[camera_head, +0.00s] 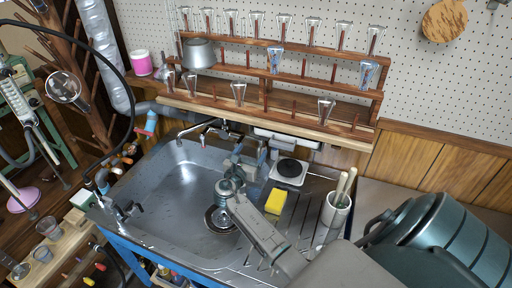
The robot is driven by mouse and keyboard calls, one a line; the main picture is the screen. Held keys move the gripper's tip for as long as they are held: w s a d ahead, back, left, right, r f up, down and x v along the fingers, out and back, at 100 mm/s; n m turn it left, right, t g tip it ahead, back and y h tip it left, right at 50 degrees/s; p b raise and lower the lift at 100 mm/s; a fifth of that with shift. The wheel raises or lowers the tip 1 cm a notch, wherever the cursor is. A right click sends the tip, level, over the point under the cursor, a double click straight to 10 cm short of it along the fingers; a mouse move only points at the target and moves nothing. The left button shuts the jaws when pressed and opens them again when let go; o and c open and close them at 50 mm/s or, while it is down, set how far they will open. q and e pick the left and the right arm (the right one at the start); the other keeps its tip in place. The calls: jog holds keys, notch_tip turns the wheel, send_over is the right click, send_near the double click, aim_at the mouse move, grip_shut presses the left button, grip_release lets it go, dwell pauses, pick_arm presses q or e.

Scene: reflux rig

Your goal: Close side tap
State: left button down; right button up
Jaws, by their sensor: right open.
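A small dark metal tap (126,209) stands on the left rim of the steel sink (165,215); it looks like the side tap. Its handle is too small for me to tell whether it is open or closed. My right gripper (248,153) is over the back right of the sink, its arm reaching in from the lower right. Its jaws are apart and I see nothing between them. It is well to the right of the side tap, not touching it. My left gripper does not show.
A main faucet (207,127) stands at the sink's back edge. A yellow sponge (276,201), a hotplate (290,170) and a white cup with sticks (336,210) are right of the sink. A wooden rack (270,88) of glassware hangs behind. Beakers (47,228) stand at left.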

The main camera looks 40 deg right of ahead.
jog(key=shift+v, duration=1.25)
jog(key=shift+f, duration=0.1)
